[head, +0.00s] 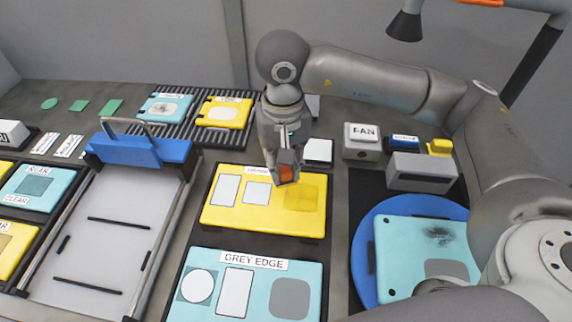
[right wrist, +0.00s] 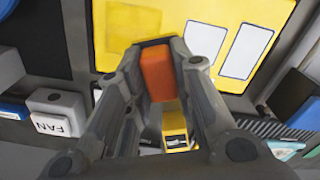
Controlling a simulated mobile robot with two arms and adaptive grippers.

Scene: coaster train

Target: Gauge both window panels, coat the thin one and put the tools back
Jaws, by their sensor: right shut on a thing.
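My right gripper (head: 287,178) is shut on an orange block-like tool (right wrist: 157,72) with a yellow part near it. It hangs over the upper right of the yellow panel (head: 262,216), close to an amber square; I cannot tell whether the tool touches it. The yellow panel also carries two white windows. In front lies a teal panel marked GREY EDGE (head: 256,265), with a white disc, a white rectangle and a grey square. Another teal panel (head: 415,250), darkly smudged, lies on a blue round plate (head: 360,272). My left gripper is out of view.
A FAN box (head: 362,140), a blue tool (head: 403,141) and a yellow tool (head: 440,147) stand back right near a grey block (head: 421,173). A blue-handled frame (head: 137,150) spans a pale board at left. Two panels lie on a dark ribbed rack (head: 189,129).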

